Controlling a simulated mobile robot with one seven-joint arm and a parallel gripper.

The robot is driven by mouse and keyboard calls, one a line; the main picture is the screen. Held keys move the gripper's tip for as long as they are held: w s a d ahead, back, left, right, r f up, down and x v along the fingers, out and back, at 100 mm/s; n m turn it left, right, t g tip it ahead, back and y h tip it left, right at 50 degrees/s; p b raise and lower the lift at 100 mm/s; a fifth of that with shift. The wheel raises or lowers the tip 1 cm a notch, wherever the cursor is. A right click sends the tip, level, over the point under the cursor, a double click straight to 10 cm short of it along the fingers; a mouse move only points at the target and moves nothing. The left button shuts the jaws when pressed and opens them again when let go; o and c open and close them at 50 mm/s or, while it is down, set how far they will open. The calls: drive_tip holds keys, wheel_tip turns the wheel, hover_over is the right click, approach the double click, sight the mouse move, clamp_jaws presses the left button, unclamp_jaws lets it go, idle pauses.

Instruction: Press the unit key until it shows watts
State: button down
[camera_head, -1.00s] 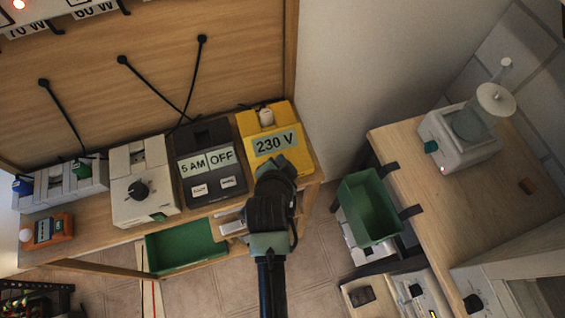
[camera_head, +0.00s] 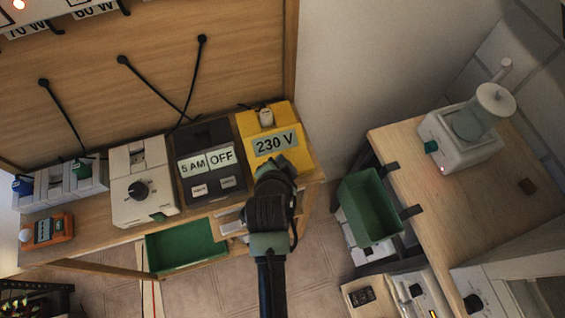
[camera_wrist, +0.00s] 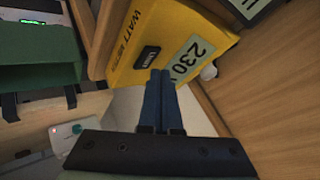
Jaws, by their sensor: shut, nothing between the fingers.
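The yellow watt meter (camera_head: 291,159) stands at the right end of the wooden shelf. Its grey display (camera_head: 275,143) reads "230 V". In the wrist view the watt meter (camera_wrist: 190,18) fills the upper middle, with "WATT METER" lettering and a dark key (camera_wrist: 147,57) beside the display (camera_wrist: 190,58). My gripper (camera_wrist: 160,73) is shut and empty, its dark blue fingertips close below the key and display. I cannot tell whether they touch the meter. In the head view my gripper (camera_head: 272,168) covers the meter's lower front, hiding the key.
A dark timer (camera_head: 209,163) showing "5 AM" and "OFF" stands left of the meter, then a white dial unit (camera_head: 130,205). A green tray (camera_head: 185,245) sits below. A green bin (camera_head: 370,205) hangs at the right bench (camera_head: 470,200).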

drive_tip(key=shift+f, duration=0.1)
drive_tip(key=shift+f+b, duration=0.3)
drive_tip(key=shift+f, duration=0.05)
drive_tip(key=shift+f, duration=0.35)
idle(0.7)
drive_tip(key=shift+r, duration=0.15)
drive_tip(key=shift+r+p, duration=0.55)
drive_tip(key=shift+r, duration=0.05)
wheel_tip(320, 180, up, 5)
drive_tip(key=p, duration=0.4)
drive_tip(key=shift+p, duration=0.3)
idle(0.6)
